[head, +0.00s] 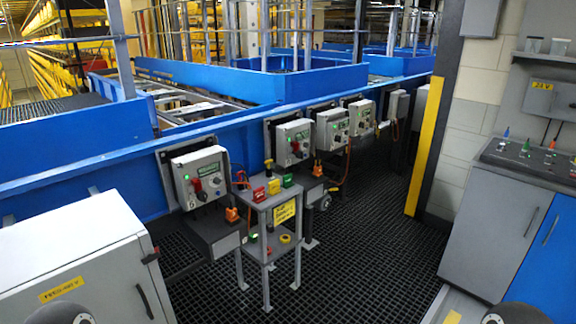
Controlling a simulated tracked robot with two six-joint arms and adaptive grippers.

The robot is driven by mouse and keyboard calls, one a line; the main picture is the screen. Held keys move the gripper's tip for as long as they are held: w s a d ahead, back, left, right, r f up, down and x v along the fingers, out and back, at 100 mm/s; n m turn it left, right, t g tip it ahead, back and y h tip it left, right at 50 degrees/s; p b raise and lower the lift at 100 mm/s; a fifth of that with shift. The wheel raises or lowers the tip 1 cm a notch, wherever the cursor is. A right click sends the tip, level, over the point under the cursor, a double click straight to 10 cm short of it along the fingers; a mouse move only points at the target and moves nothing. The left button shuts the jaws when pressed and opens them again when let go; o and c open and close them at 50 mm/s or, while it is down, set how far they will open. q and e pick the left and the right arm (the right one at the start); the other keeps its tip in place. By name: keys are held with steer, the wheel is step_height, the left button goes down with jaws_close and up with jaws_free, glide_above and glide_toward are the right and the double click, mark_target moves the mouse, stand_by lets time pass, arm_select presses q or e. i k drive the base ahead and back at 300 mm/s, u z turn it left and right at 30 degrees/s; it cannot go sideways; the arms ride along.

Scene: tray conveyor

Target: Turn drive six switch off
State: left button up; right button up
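Several grey drive control boxes are mounted along the blue conveyor side. The nearest box (215,160) has a green light, a green label and a red switch handle (197,186). A second box (290,133), a third box (329,124) and a fourth box (358,112) follow further back, also with red parts on their fronts. Neither of my grippers is in view.
A small grey stand (254,207) with red, yellow and green items and a yellow sign is in front of the boxes. A grey cabinet (85,255) is at left, a console (495,210) at right, and a yellow-edged post (424,150) between.

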mark_target(299, 154)
steer(key=z, duration=0.25)
steer(key=i, duration=0.6)
steer(key=z, duration=0.6)
steer(key=i, duration=1.45)
steer(key=u, duration=0.55)
steer(key=i, duration=0.75)
steer(key=u, duration=0.5)
steer(key=k, duration=0.9)
steer(key=u, duration=0.2)
steer(key=i, duration=0.9)
steer(key=z, duration=0.1)
